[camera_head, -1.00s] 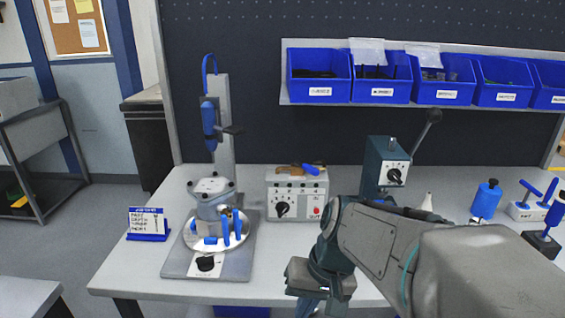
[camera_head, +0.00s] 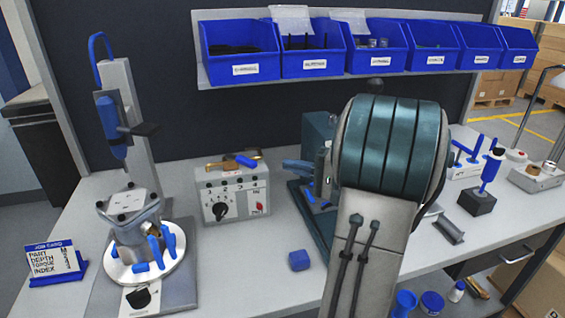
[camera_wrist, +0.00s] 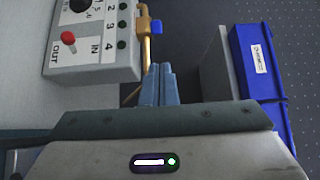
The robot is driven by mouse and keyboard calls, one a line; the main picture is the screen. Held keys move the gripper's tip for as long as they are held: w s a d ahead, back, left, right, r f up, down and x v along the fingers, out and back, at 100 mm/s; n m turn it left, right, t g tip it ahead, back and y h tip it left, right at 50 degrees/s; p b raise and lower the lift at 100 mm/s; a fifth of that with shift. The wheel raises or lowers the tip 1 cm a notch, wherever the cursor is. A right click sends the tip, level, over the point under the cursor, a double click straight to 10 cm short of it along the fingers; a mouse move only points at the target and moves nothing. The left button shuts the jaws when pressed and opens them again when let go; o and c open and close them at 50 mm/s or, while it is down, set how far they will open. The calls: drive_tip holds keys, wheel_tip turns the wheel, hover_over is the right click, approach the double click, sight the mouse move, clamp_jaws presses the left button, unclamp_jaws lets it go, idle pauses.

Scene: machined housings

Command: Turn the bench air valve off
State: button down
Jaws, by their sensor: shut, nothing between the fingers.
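The air valve is a brass fitting (camera_head: 228,164) with a blue lever (camera_head: 246,160). In the head view my fingers (camera_head: 290,165) show right of the box, partly hidden by my arm.
Blue bins (camera_head: 240,50) hang on a rail above the bench; one bin (camera_wrist: 260,60) is close on the right in the wrist view. A fixture with a round plate (camera_head: 148,272) stands left of the box.

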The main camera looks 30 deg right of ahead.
sight(240, 159)
drive_tip(key=p+x, duration=0.1)
drive_tip(key=x, duration=0.7)
drive_tip(key=shift+w+a, duration=0.2)
drive_tip(key=shift+a, duration=0.05)
drive_tip(key=shift+a+f, duration=0.1)
drive_tip(key=shift+s+a+m+h+b, duration=0.1)
drive_tip(key=shift+s+m+h+b, duration=0.1)
drive_tip(key=shift+m+h+b, duration=0.3)
